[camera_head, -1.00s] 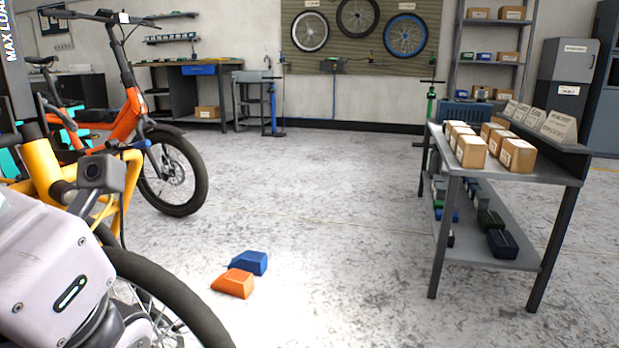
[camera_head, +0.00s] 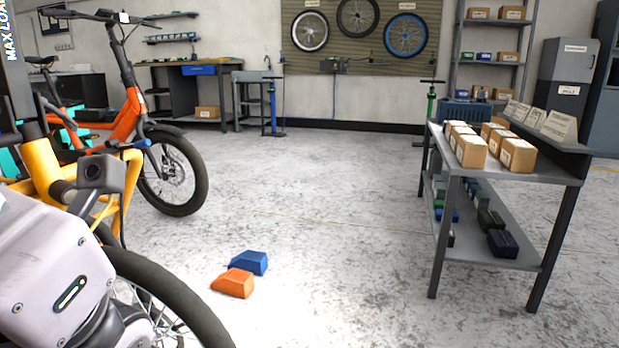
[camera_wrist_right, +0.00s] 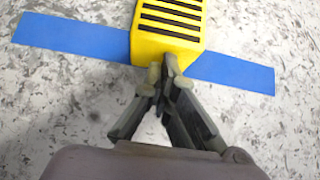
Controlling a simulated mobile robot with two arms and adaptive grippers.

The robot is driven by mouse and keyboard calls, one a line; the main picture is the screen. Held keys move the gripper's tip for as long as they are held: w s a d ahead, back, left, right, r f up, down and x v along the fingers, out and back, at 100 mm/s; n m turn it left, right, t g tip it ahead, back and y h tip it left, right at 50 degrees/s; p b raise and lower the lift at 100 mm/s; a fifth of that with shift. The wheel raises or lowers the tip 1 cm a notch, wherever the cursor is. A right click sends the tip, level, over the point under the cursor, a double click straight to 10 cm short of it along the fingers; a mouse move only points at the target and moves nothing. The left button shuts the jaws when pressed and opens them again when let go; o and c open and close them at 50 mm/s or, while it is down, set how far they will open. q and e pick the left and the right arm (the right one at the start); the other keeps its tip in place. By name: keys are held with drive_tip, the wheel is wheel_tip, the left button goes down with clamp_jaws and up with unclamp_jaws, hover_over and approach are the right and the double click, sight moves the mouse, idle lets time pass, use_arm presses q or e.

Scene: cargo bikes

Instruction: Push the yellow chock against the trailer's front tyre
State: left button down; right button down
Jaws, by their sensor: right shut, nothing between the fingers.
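The yellow chock (camera_wrist_right: 170,28) shows in the right wrist view at the top centre, with black ribs across its top. It lies over a blue strip (camera_wrist_right: 70,38) on the floor. My right gripper (camera_wrist_right: 166,75) is shut and empty, its fingertips at the near edge of the chock; whether they touch it I cannot tell. The trailer's front tyre is not in the right wrist view, and I cannot pick it out in the head view. The chock and both grippers are out of the head view.
In the head view an orange block (camera_head: 234,283) and a blue block (camera_head: 249,262) lie on the floor. A black-tyred wheel (camera_head: 185,305) stands at lower left, beside a yellow frame (camera_head: 45,168). A parts table (camera_head: 500,258) stands at right.

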drive_tip(key=shift+w+a, duration=0.25)
drive_tip(key=shift+a, duration=0.55)
drive_tip(key=shift+w+a, duration=0.2)
drive_tip(key=shift+a, duration=0.55)
drive_tip(key=shift+w+a, duration=0.25)
drive_tip(key=shift+a, duration=0.55)
drive_tip(key=shift+w+a+b, duration=0.25)
drive_tip(key=shift+a, duration=0.65)
drive_tip(key=shift+w+a+b, duration=0.25)
drive_tip(key=shift+w+a, duration=0.05)
drive_tip(key=shift+a, duration=0.65)
drive_tip(key=shift+w+a+b, duration=0.25)
drive_tip(key=shift+a, duration=0.65)
drive_tip(key=shift+s+d+r+p, duration=0.15)
drive_tip(key=shift+d+r+p, duration=0.3)
drive_tip(key=shift+r+p, duration=0.15)
drive_tip(key=shift+s+d+r+p, duration=0.2)
drive_tip(key=shift+d+r+p, duration=0.1)
drive_tip(key=shift+d+p, duration=0.3)
drive_tip(key=shift+s+d+r+p, duration=0.2)
drive_tip(key=shift+d+r+p, duration=0.2)
drive_tip(key=shift+d, duration=0.3)
drive_tip(key=shift+s+d+r+p, duration=0.2)
drive_tip(key=shift+d+r+p, duration=0.05)
drive_tip(key=shift+d+p, duration=0.35)
drive_tip(key=shift+d, duration=0.1)
